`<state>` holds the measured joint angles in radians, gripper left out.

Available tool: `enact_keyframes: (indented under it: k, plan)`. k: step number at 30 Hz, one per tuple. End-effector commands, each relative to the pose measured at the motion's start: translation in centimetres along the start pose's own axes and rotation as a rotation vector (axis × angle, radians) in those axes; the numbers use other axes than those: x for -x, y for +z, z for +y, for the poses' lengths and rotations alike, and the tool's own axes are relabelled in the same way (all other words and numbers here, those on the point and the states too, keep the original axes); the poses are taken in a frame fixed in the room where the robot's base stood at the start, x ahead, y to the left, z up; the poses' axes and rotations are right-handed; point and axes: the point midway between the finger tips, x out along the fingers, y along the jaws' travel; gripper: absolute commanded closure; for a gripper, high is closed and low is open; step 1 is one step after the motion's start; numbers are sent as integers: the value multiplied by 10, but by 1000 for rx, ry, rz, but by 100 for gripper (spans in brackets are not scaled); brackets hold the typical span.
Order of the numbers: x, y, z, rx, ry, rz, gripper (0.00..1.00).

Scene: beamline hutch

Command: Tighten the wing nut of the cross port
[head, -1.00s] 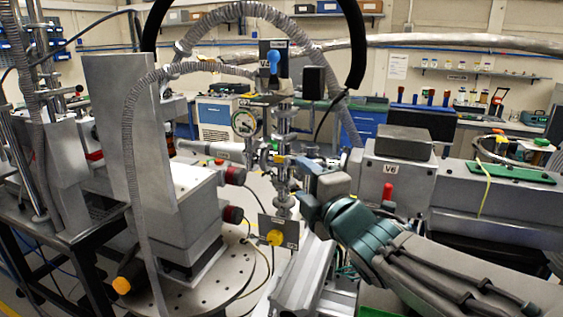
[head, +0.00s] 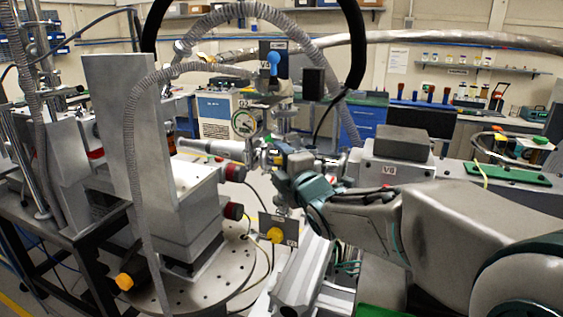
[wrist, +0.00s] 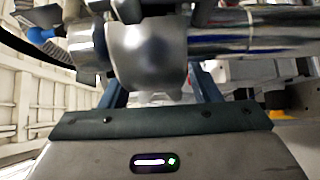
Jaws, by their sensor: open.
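The cross port's metal fittings show in the head view as a horizontal tube (head: 252,156) meeting a vertical column in the centre. My gripper (head: 284,160) is at this junction, and my arm partly covers it. In the wrist view, the two blue-grey fingers of my gripper (wrist: 157,88) stand apart on either side of a rounded shiny metal body (wrist: 147,52), probably a clamp on the tube. A polished tube (wrist: 245,32) runs off to its right. I cannot make out the wing nut clearly, nor whether the fingers touch anything.
A plate with a yellow knob (head: 275,235) hangs just below my gripper. A ribbed hose (head: 135,130) arches over the port from the left. The V6 valve box (head: 398,172) stands to the right, behind my arm. A perforated round table (head: 205,285) is at lower left.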

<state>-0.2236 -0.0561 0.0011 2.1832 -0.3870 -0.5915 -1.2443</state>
Motion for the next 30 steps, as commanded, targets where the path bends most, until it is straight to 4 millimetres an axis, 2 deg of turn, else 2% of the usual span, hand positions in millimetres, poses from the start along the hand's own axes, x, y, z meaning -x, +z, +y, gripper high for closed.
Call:
enact_keyframes:
  k: [5,10,22,30]
  plan:
    - [0,0,0,0,0,0,44]
    - [0,0,0,0,0,0,88]
    - [0,0,-6,-41,45,-2,89]
    - [0,0,-1,-89,91,-1,89]
